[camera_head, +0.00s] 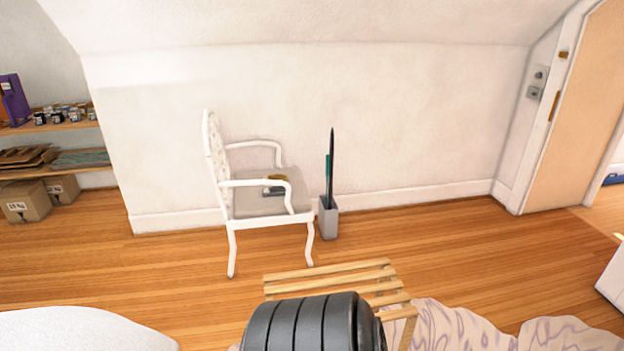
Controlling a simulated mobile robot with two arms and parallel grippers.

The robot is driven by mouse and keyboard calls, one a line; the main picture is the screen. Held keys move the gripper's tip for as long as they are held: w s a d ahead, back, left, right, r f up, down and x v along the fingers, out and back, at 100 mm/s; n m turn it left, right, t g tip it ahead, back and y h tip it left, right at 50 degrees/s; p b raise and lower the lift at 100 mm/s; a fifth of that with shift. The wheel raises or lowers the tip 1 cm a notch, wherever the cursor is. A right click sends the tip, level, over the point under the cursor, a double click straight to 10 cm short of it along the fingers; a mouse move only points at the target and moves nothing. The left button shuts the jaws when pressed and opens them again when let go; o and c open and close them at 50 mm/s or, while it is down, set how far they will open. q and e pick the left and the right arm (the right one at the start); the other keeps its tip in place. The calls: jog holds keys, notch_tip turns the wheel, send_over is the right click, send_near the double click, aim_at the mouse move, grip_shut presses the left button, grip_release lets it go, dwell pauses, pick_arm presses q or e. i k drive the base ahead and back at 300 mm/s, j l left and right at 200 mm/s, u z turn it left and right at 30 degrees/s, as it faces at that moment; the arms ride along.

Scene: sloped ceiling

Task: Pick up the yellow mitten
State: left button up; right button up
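A small yellow-brown item (281,178) lies on the grey seat of a white chair (256,205) by the back wall. It is too small and too much behind the chair's near armrest to tell for sure that it is the mitten. A small dark grey item (274,190) lies with it on the seat. No other yellow cloth thing shows. Neither of my grippers is in view.
A grey bin with long dark items (328,220) stands right of the chair. A slatted wooden piece (325,279) and a dark ribbed object (312,322) are in front. Shelves (62,127) stand left. The wooden floor (440,225) is clear towards the right doorway.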

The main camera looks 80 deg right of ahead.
aim_at(276, 177)
jog(key=z, duration=2.5)
jog(key=i+l+z, duration=0.15)
jog(key=l+z, duration=0.3)
jog(key=i+l+z, duration=0.25)
jog(key=l+z, duration=0.2)
jog(key=i+l+z, duration=0.6)
jog(key=z, duration=0.25)
jog(key=i+l+z, duration=0.2)
jog(key=i+z, duration=0.25)
jog(key=i+l+u, duration=0.15)
jog(key=i+u, duration=0.35)
jog(key=i, duration=0.15)
jog(key=i+j+u, duration=0.2)
jog(key=u, duration=0.2)
jog(key=i+u, duration=0.85)
jog(key=i+l+u, duration=0.1)
jog(key=i+u, duration=0.3)
jog(key=i+j+u, duration=0.15)
jog(key=i+u, duration=0.7)
jog(key=i+l+u, duration=0.2)
jog(key=i+u, duration=0.2)
jog(key=i, duration=0.2)
